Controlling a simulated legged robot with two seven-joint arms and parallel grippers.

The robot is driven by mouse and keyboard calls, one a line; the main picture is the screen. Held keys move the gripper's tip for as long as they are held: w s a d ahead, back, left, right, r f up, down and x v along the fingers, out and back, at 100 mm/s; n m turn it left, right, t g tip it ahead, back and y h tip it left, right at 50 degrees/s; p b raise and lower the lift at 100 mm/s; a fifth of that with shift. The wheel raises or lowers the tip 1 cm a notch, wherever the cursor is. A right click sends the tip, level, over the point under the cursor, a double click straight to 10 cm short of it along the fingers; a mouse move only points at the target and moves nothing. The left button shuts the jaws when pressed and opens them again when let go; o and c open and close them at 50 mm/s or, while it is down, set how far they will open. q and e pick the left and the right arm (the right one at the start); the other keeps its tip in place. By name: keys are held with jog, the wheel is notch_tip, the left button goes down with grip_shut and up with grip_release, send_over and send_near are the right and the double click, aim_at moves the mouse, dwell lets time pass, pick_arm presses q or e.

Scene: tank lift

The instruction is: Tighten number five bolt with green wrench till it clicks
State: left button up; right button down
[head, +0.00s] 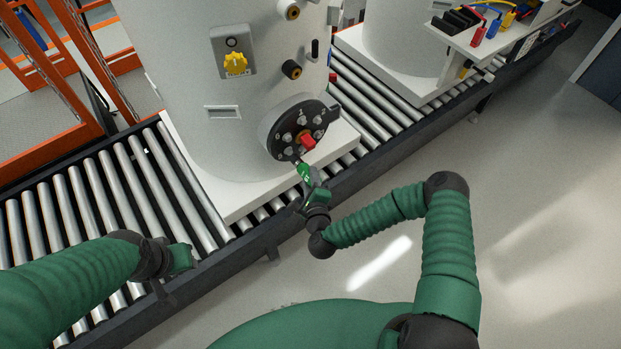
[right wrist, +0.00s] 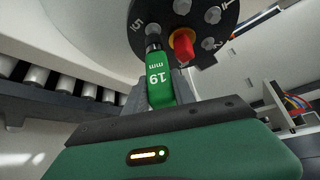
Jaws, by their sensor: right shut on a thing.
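The round black flange (head: 273,135) sits low on the front of the grey tank, with several silver bolts and a red part (head: 307,140) near its middle. In the right wrist view the flange (right wrist: 222,30) shows a number 5 beside a bolt (right wrist: 153,30).
The tank (head: 200,110) stands on a white base plate (head: 235,200) on a roller conveyor (head: 90,205). A yellow knob (head: 235,63) is higher on the tank. Orange framing (head: 90,60) is at left. A second tank and coloured connectors (head: 493,28) are at upper right. The right floor is clear.

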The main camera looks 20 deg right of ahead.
pick_arm(q)
jog(key=shift+d+r, duration=0.1)
jog(key=shift+d, duration=0.25)
pick_arm(e)
jog(key=shift+w+d, duration=0.1)
jog(key=shift+d, duration=0.25)
